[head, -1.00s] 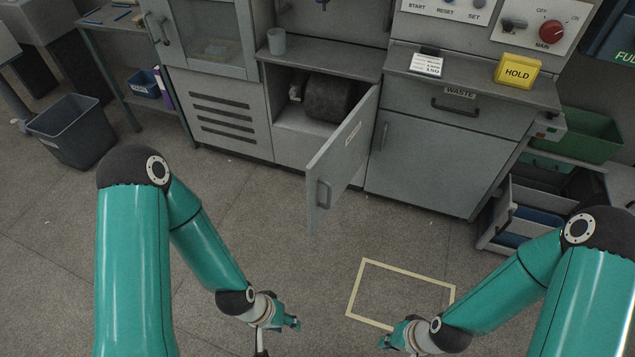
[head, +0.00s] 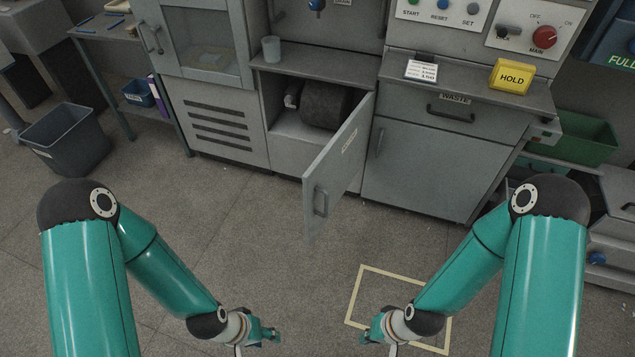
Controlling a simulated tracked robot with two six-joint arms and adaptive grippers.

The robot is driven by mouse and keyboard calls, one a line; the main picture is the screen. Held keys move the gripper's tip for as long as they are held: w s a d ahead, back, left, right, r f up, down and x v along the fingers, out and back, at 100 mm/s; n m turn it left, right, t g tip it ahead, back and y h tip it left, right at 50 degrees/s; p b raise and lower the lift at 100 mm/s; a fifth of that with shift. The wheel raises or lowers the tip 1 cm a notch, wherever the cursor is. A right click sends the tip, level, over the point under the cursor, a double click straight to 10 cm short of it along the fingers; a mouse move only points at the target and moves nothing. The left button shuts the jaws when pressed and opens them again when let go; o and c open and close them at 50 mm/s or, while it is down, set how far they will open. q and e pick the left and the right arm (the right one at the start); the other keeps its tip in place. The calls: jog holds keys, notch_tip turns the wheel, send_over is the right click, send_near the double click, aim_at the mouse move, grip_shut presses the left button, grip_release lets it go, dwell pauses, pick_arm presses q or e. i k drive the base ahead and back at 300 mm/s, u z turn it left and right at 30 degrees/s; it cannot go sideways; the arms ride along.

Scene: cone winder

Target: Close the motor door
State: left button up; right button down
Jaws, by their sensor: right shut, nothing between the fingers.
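The motor door (head: 338,167) is a grey panel with a label and a bar handle (head: 320,203). It stands wide open, swung out toward me from the right side of the motor compartment. The dark motor (head: 325,104) shows inside the compartment. My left gripper (head: 270,335) is low in front of the door, over the floor, apart from it; its fingers are too small to read. My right gripper (head: 370,336) is also low over the floor near the taped square, shut and empty, apart from the door.
A yellow taped square (head: 361,284) marks the floor at the right. The waste cabinet (head: 410,160) stands right of the door. A grey cup (head: 271,49) sits on the ledge above the compartment. A bin (head: 66,138) stands far left. The floor before the door is clear.

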aim_at(325, 181)
jog(key=i, duration=0.95)
jog(key=z, duration=0.05)
